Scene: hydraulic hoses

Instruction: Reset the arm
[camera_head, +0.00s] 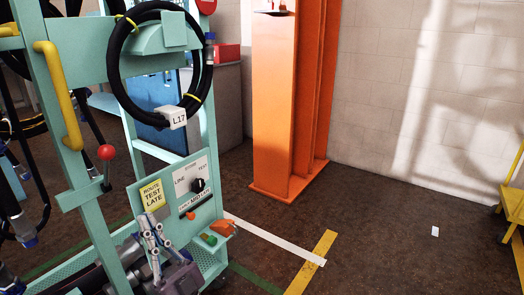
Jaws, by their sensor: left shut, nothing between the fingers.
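My left gripper (152,226) is at the lower left, in front of the teal hose stand (132,160). Its silver fingers point up and are together with nothing between them. They overlap the lower edge of the stand's control panel in the picture; I cannot tell whether they touch it. A coiled black hose (118,75) with a white L17 tag (172,117) hangs on the stand. My right gripper is not in view.
The panel has a black knob (198,185) and a yellow note (153,195). A red-knobbed lever (106,153) and yellow handle (58,95) stick out at left. An orange column (273,110) stands behind. A yellow cart (512,200) is at right. The floor between is mostly clear.

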